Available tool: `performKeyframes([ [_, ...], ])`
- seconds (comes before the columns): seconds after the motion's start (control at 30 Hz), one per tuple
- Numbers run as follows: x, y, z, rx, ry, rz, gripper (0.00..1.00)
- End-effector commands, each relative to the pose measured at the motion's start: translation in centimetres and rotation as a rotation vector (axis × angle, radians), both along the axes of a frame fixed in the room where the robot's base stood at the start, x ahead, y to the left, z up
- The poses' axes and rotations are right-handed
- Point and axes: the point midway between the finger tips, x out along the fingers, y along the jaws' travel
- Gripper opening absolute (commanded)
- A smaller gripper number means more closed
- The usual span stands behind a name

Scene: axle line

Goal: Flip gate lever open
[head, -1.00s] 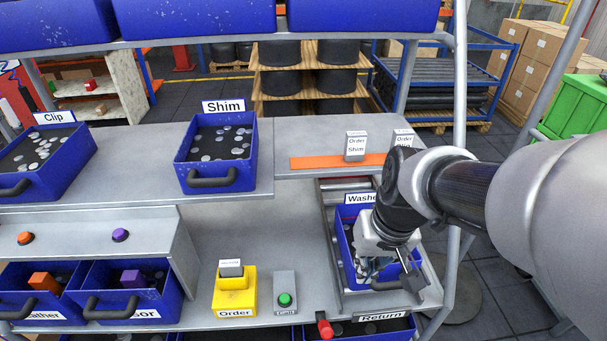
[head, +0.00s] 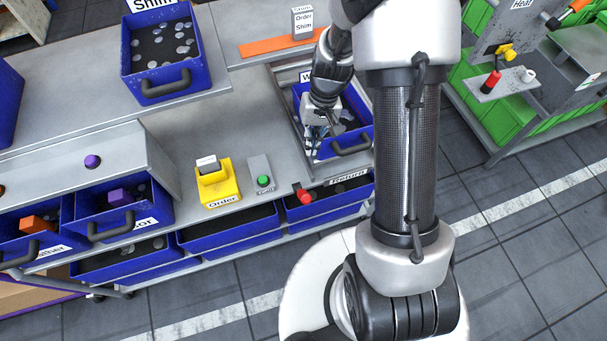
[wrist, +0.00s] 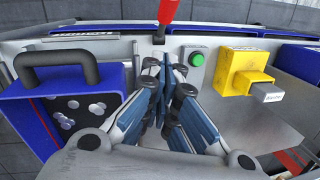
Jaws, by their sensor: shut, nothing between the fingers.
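The gate lever, with a red grip (head: 305,196), stands at the front edge of the bench, by the Return label (head: 349,180). In the wrist view the red lever (wrist: 167,14) rises at the top middle, beyond the fingertips and apart from them. My gripper (head: 317,132) is over the left part of the blue Washer bin (head: 351,149) in the head view. In the wrist view my gripper (wrist: 166,68) has its fingers together with nothing between them, pointing towards the lever. The Washer bin (wrist: 48,125) lies to its left there.
A green call button (head: 263,181) and the yellow Order holder (head: 213,187) stand left of the lever. Blue bins (head: 232,226) sit under the bench edge. The Shim bin (head: 168,92) is on the upper shelf. The floor in front is clear.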

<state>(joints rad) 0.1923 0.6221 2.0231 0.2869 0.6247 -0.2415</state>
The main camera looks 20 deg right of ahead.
Motion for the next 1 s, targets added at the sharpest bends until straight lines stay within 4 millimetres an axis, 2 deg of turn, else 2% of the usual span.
performKeyframes([
  [0.2, 0.0, 0.0, -0.1, 0.0, 0.0, 0.001, 0.0],
  [0.33, -0.2, 0.3, -1.1, 0.002, 0.003, 0.0, 0.0],
  [0.47, -0.4, 0.7, -3.4, 0.001, 0.005, 0.003, 0.0],
  [0.8, -0.9, 2.0, -10.4, 0.0, 0.005, 0.002, 0.0],
  [1.0, -3.0, 2.7, -11.8, 0.0, 0.001, 0.001, 0.0],
])
